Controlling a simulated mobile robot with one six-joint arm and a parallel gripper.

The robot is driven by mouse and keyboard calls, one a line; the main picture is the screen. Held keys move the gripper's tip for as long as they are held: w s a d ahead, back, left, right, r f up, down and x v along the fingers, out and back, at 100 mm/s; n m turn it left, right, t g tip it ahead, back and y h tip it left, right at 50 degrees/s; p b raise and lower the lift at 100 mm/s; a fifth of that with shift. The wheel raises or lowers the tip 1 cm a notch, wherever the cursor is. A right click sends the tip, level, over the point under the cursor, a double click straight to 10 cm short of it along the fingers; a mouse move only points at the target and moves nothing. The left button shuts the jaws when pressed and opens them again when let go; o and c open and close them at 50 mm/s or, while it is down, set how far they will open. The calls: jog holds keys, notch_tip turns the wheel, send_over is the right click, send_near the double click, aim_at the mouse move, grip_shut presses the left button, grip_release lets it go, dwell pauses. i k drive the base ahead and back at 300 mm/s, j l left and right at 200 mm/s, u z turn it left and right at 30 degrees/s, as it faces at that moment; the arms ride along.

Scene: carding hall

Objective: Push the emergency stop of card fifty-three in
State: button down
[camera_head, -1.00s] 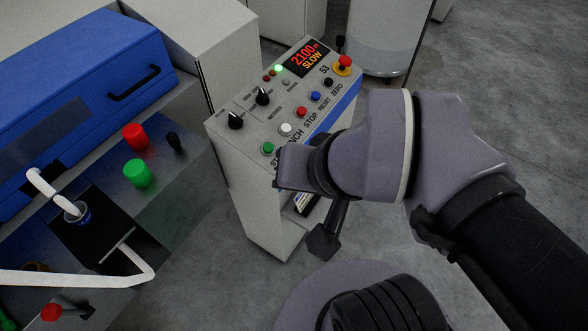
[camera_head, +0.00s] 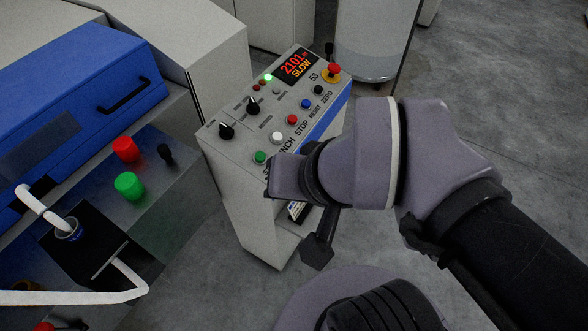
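The emergency stop (camera_head: 334,69) is a red mushroom button on a yellow base. It sits at the far right corner of the sloped panel of a grey control pedestal (camera_head: 240,190) marked 53. Its red head stands up from the base, and nothing touches it. The lit display (camera_head: 296,66) beside it reads 2101 m and SLOW. My arm covers the pedestal's lower right. A dark end piece, which looks like part of my gripper (camera_head: 318,250), hangs below my wrist in front of the pedestal, well below the emergency stop. Its fingertips cannot be made out.
The panel also carries green (camera_head: 260,157), white (camera_head: 277,138), red (camera_head: 292,119), blue (camera_head: 306,104) and black (camera_head: 318,90) buttons, plus two black knobs. A blue-covered machine (camera_head: 70,90) stands left. A pale cylindrical can (camera_head: 375,40) stands behind the pedestal. Floor at right is clear.

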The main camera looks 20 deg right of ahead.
aim_at(333, 68)
jog(key=i+l, duration=0.2)
jog(key=l, duration=0.15)
jog(key=i+l, duration=0.25)
jog(key=i+l+u, duration=0.1)
jog(key=l, duration=0.3)
jog(key=i+l, duration=0.3)
